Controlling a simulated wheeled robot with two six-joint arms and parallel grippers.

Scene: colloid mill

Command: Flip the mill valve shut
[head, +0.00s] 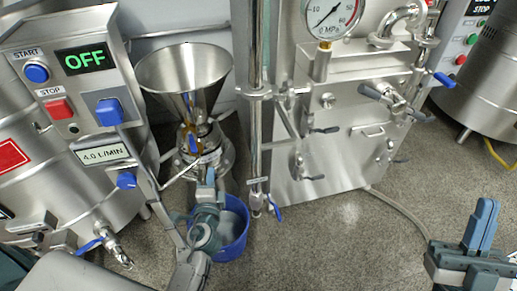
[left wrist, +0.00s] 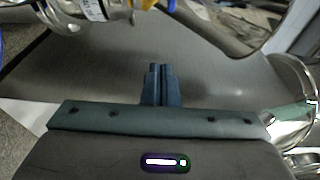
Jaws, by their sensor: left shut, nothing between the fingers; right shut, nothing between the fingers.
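The mill is the steel unit with a wide hopper (head: 185,82) at the centre left of the head view. A small blue handle (head: 193,144) sits in front of the mill below the hopper, beside a yellow-orange part. It looks like the mill valve's handle, but its exact position is unclear. A blue and yellow part also shows at the top edge of the left wrist view (left wrist: 172,5), mostly cut off. My left gripper (head: 209,177) is shut and empty, just below the blue handle in the picture. Its closed fingers show in the left wrist view (left wrist: 156,72). My right gripper (head: 484,226) is shut and empty at the lower right.
A blue bucket (head: 239,240) stands on the floor behind my left arm. A control panel (head: 78,75) reading OFF is at the left. A vertical steel pipe (head: 255,130) and a steel cabinet (head: 345,140) with several valves stand right of the mill. Floor is clear at lower centre.

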